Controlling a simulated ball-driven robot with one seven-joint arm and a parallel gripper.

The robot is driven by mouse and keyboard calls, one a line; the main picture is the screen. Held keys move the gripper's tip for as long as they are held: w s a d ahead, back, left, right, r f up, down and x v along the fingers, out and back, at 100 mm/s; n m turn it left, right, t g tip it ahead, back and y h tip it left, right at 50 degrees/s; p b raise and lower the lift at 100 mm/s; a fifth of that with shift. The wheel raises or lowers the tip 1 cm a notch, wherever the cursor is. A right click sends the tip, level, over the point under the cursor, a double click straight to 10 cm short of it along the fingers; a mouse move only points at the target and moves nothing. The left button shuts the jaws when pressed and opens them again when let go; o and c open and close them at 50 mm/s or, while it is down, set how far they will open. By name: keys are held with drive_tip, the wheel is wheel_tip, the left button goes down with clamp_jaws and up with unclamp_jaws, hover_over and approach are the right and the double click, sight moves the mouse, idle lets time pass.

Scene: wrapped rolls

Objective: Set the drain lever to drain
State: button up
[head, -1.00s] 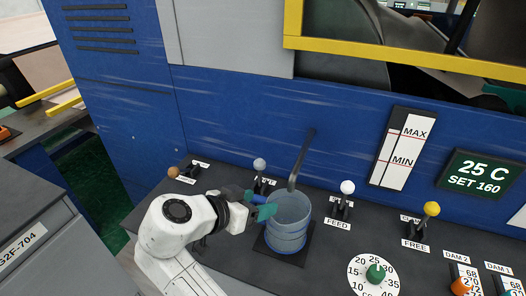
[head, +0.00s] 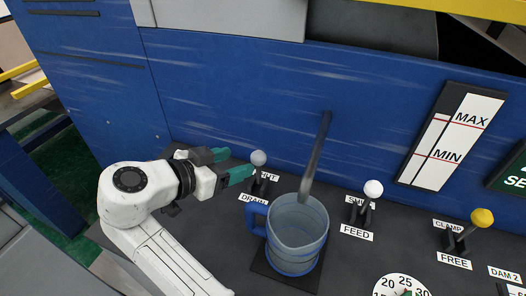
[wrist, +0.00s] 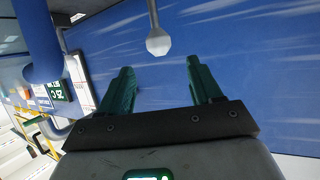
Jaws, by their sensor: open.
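The drain lever (head: 258,159) has a grey round knob on a short stem. A DRAIN label lies in front of its base and a partly hidden label behind. The knob stands up above the base, and its exact tilt is hard to tell. My gripper (head: 238,163) is open and empty, just left of the knob, with its teal fingers pointing at it. In the wrist view the pale knob (wrist: 158,42) appears ahead of the fingertips, between their lines and apart from them.
A blue-grey jug (head: 297,235) stands close to the right of the lever, its blue handle towards my gripper and a dark rod rising behind it. A white-knobbed lever (head: 373,189) and a yellow-knobbed lever (head: 482,218) stand further right. A blue panel (head: 220,95) rises behind.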

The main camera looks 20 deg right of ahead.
sight(263, 154)
drive_tip(key=p+x, duration=0.2)
drive_tip(key=x, duration=0.8)
drive_tip(key=shift+d+f, duration=0.1)
drive_tip(key=shift+d, duration=0.2)
clamp_jaws()
